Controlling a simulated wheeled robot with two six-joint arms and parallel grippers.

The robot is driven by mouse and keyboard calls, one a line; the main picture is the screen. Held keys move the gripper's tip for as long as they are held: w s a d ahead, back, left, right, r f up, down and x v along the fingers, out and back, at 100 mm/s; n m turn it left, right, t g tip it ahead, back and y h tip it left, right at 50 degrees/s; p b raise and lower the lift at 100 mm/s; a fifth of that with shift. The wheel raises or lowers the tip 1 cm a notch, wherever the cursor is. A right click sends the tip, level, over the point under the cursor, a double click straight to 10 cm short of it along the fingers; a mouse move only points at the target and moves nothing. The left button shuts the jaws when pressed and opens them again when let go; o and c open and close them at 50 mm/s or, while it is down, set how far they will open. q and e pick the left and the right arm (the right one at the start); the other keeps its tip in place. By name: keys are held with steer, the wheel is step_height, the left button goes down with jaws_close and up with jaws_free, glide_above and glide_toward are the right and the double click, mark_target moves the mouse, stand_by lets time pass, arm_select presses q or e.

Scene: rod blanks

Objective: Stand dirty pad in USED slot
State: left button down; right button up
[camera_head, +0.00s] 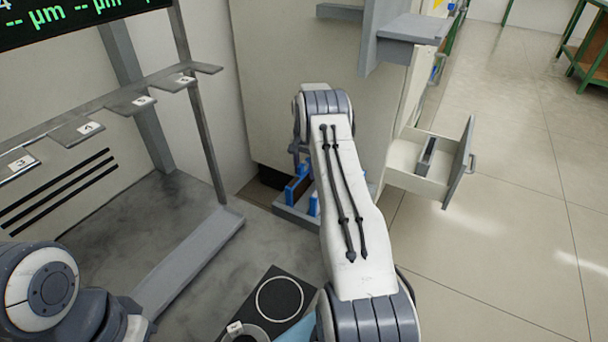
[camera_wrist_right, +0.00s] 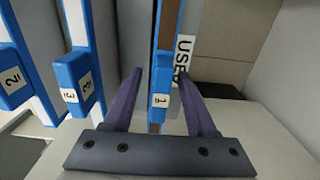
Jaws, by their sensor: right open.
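In the right wrist view, a blue-framed pad tagged 1 (camera_wrist_right: 160,101) has a brown face strip. It stands upright beside a white USED label (camera_wrist_right: 184,60). My right gripper (camera_wrist_right: 160,76) is open, with one purple finger on each side of this pad; I cannot tell whether they touch it. Blue pads tagged 3 (camera_wrist_right: 84,86) and 2 (camera_wrist_right: 14,82), with white faces, stand to the left. In the head view, the grey rack with blue pads (camera_head: 297,190) is partly hidden behind my right arm, which also covers most of that gripper. My left gripper is out of frame.
An open drawer (camera_head: 420,160) juts out right of the rack. A grey cabinet (camera_head: 285,70) stands behind it. Numbered shelf tabs (camera_head: 130,102) run along the left. A black plate with a white ring (camera_head: 280,298) lies at the front. The mid-left bench is clear.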

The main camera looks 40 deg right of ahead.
step_height(320, 180, up, 10)
steer(key=p, duration=0.3)
steer(key=shift+p, duration=0.35)
